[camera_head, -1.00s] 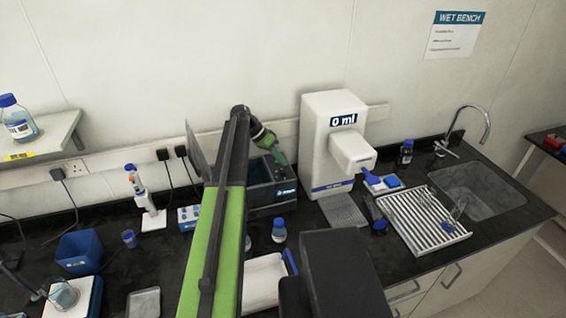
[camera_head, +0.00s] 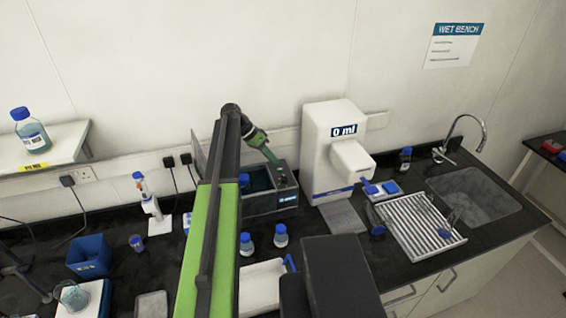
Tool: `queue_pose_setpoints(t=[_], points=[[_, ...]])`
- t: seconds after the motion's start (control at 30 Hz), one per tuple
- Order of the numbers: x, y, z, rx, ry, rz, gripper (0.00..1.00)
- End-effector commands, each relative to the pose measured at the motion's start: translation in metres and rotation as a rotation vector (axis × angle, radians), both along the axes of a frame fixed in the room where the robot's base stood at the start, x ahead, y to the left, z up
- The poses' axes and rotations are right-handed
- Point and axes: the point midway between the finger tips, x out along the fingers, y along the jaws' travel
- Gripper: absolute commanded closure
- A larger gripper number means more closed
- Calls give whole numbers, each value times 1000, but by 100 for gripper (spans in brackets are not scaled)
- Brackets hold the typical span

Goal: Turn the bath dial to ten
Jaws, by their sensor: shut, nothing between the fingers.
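The water bath (camera_head: 268,207) is a dark grey box at the back of the bench, left of the white dispenser. Its lid stands open behind my arm, and a blue-capped bottle (camera_head: 244,182) shows inside. The bath's control face is at its right end, with a small dark dial (camera_head: 281,178) on top and a lit display (camera_head: 287,196) on the front. My gripper (camera_head: 275,160) is green and shut, with nothing held. Its tip points down just above the dial end. I cannot tell whether it touches the dial, and the dial's setting is too small to read.
The white dispenser (camera_head: 333,150) reading "0 ml" stands close right of the bath. Two blue-capped bottles (camera_head: 281,236) stand in front of it. A drying rack (camera_head: 420,232) and sink (camera_head: 475,195) lie to the right. A blue bin (camera_head: 89,257) stands at left.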

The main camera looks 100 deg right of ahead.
Motion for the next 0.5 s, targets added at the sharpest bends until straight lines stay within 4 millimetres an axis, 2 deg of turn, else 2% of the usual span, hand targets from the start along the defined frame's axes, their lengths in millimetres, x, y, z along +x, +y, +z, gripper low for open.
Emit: queue_pose_setpoints(t=[0.03, 0.2, 0.33, 0.5], points=[[7, -3, 25, 0, 1, 0, 100], [30, -11, 59, -2, 3, 0, 100], [43, -14, 75, -3, 4, 1, 100], [51, -16, 82, -4, 5, -1, 100]])
